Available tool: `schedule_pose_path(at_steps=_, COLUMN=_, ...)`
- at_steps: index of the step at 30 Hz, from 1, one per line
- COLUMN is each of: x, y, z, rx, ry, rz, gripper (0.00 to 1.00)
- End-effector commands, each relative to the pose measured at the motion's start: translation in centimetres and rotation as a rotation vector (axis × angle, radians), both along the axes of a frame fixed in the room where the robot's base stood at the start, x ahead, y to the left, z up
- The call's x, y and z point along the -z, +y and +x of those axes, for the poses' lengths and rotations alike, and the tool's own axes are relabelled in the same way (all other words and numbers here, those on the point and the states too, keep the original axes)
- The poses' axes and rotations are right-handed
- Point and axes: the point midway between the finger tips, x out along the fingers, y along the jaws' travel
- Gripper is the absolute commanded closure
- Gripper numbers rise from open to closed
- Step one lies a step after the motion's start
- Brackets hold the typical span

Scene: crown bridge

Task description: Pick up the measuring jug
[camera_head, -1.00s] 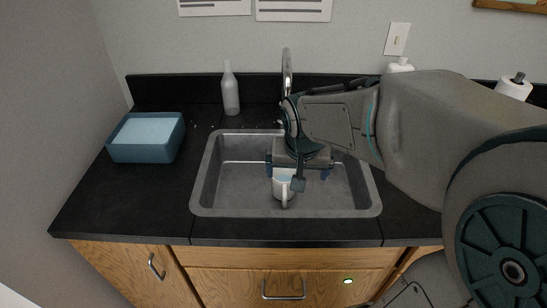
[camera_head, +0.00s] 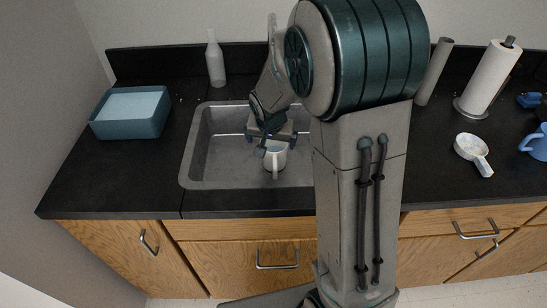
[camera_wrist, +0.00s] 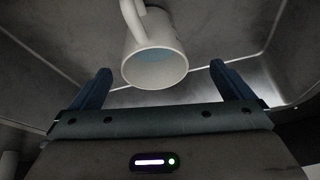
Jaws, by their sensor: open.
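A white jug-like cup with a handle (camera_head: 275,160) stands in the sink (camera_head: 213,172), below my gripper (camera_head: 271,138). I take it as the measuring jug, though no markings are readable. In the wrist view the jug (camera_wrist: 157,65) has its open rim towards the camera, a pale blue inside, and its handle at the upper left. My gripper (camera_wrist: 160,70) is open, with one blue finger to the left of the jug and one to the right in the picture. No contact shows. My arm hides the right part of the sink in the head view.
A blue tub (camera_head: 131,112) and a pale bottle (camera_head: 215,60) stand left of and behind the sink. A paper towel roll (camera_head: 488,78), a white scoop-like dish with a handle (camera_head: 472,150) and a blue jug (camera_head: 538,145) are at the right. The sink's walls surround the jug.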

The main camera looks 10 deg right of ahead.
Motion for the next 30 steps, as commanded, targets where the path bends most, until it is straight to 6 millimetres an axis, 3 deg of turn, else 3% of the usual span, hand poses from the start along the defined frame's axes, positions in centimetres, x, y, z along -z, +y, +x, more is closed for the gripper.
schedule_pose_path(at_steps=5, x=0.7, y=-0.2, z=0.3, rx=0.001, ry=0.001, rz=0.0, gripper=0.0)
schedule_pose_path(at_steps=18, x=4.9, y=-1.3, z=2.0, rx=-0.001, ry=0.001, rz=-0.001, gripper=0.0)
schedule_pose_path(at_steps=26, x=5.1, y=-1.3, z=2.1, rx=0.001, ry=0.0, rz=0.0, gripper=0.0)
schedule_pose_path(at_steps=27, x=5.1, y=-1.3, z=2.1, rx=0.001, ry=0.0, rz=0.0, gripper=0.03)
schedule_pose_path(at_steps=30, x=5.1, y=-1.3, z=2.1, rx=0.001, ry=0.0, rz=0.0, gripper=0.31)
